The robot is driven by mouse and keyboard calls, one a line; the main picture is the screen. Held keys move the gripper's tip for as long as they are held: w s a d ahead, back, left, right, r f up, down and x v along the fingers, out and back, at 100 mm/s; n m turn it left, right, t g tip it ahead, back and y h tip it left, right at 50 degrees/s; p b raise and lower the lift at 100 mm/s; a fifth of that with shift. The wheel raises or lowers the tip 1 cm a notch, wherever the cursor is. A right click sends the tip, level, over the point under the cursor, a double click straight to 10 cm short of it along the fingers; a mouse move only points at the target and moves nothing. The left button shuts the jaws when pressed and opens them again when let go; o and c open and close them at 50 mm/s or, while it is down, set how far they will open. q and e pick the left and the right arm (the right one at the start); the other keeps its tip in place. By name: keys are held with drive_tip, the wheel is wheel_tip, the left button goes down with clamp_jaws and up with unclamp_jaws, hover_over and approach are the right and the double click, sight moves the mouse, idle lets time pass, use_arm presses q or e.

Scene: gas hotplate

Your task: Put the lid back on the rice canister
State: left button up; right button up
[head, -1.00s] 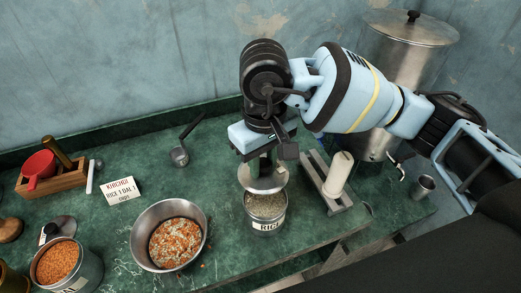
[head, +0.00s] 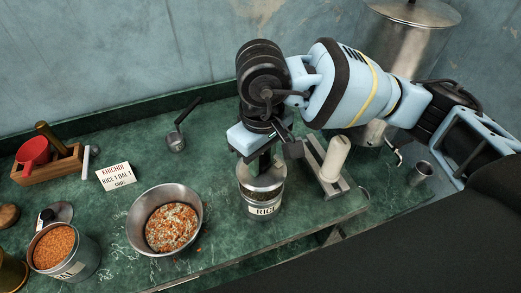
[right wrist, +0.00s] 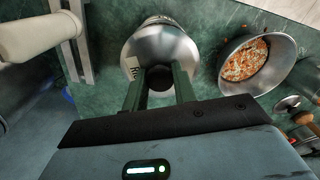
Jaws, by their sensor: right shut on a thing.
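The rice canister (head: 262,209) stands on the green counter with its RICE label facing front. Its round metal lid (head: 264,181) sits at the canister's mouth and looks nearly level; whether it is fully seated I cannot tell. In the right wrist view the lid (right wrist: 176,52) covers the canister's opening. My right gripper (head: 262,163) is above the canister, shut on the lid's dark knob (right wrist: 160,79). In the right wrist view its two fingers (right wrist: 160,85) stand on either side of the knob. My left gripper is not in view.
A steel bowl of rice and dal (head: 165,222) stands left of the canister. A dal canister (head: 88,263) is at front left with its lid beside it. A white cylinder on a stand (head: 334,158) is close on the right. A ladle (head: 176,140) lies behind.

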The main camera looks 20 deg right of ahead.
drive_tip(key=shift+f, duration=0.9)
drive_tip(key=shift+f+b, duration=0.65)
drive_tip(key=shift+f, duration=0.35)
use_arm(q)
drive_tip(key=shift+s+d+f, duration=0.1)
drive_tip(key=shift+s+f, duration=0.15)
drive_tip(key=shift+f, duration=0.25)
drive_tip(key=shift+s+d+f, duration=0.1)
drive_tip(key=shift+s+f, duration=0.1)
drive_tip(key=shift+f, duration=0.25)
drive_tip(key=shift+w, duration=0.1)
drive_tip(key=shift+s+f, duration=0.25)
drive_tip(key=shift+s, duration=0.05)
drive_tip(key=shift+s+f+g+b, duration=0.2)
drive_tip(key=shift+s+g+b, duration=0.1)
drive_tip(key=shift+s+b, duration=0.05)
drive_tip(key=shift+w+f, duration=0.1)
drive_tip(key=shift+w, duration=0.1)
